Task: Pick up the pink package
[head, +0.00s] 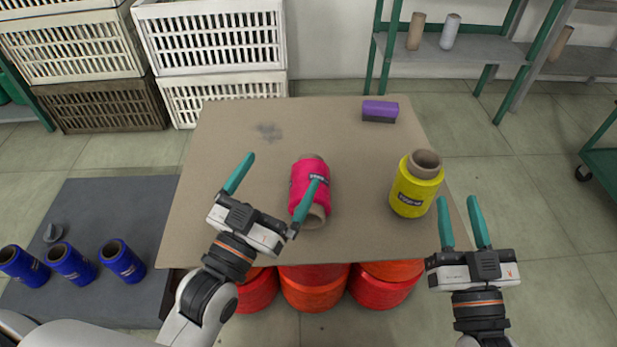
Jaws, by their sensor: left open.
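A pink package (310,180), a spool of pink yarn on a brown cone with a dark label, stands or lies near the middle of the brown table (230,160); its brown core shows at both ends. My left gripper (276,180) is open with its fingers spread wide. Its right finger overlaps the pink package in the picture; I cannot tell whether it touches. Its left finger is over bare table left of the package. My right gripper (460,222) is at the table's right edge, fingers apart and nothing between them.
Blue spools (70,262) are on a grey surface at left. Red drums (315,290) are under the table's front edge. Crates (215,40) and shelves (450,50) stand behind.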

